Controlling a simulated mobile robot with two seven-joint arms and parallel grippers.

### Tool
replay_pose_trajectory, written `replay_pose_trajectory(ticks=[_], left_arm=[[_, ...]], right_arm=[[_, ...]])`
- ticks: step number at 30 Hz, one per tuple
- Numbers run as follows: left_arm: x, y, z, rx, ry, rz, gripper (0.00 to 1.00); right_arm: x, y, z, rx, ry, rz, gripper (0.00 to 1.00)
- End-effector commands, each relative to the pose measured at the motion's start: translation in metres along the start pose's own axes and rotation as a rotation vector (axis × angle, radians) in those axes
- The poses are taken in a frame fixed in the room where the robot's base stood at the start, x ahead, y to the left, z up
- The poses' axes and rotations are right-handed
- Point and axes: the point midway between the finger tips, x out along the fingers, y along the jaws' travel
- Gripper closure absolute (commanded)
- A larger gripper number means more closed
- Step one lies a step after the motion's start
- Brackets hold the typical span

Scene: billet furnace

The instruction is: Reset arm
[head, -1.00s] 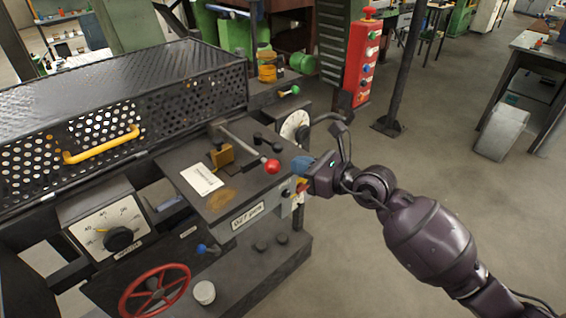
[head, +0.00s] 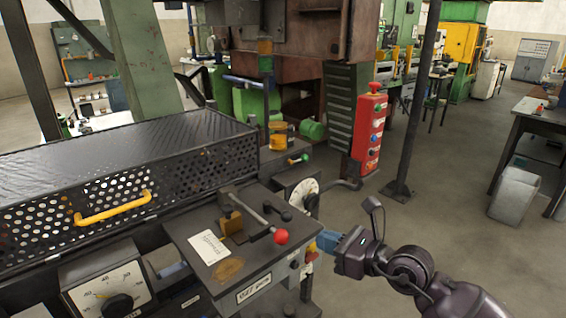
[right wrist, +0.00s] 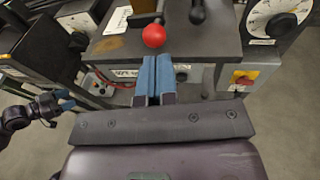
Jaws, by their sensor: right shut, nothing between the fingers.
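My right gripper (head: 326,241) is at the right edge of the machine's control desk, just right of the red ball knob (head: 281,236) on a lever. Its blue fingers are together with nothing between them. In the right wrist view the shut fingers (right wrist: 156,76) point at the desk's front, just below the red knob (right wrist: 154,36); I see no contact with it. My left gripper (right wrist: 63,101) shows small at the left of the right wrist view, with blue fingertips; its opening is too small to judge. It is outside the head view.
A perforated guard (head: 70,218) with a yellow handle covers the left. A red button pillar (head: 369,130) stands behind.

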Motion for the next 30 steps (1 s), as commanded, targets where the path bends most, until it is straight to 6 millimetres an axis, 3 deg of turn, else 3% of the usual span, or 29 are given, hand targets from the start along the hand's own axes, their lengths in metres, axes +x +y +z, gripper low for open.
replay_pose_trajectory(ticks=[9, 16, 23, 30], left_arm=[[0.003, 0.001, -0.006, 0.001, 0.011, 0.002, 0.38], [0.003, 0.001, -0.008, 0.001, 0.015, 0.002, 0.38], [0.003, 0.001, -0.008, 0.001, 0.015, 0.002, 0.38], [0.002, 0.001, -0.006, 0.0, 0.011, 0.001, 0.38]], right_arm=[[-0.008, 0.002, 0.051, 0.501, -0.303, 0.109, 1.0], [-0.025, -0.018, 0.058, 0.997, -0.509, 0.142, 1.0], [-0.048, -0.046, 0.02, 1.536, -0.685, 0.097, 1.0], [-0.077, -0.061, -0.063, 2.12, -0.849, -0.04, 1.0]])
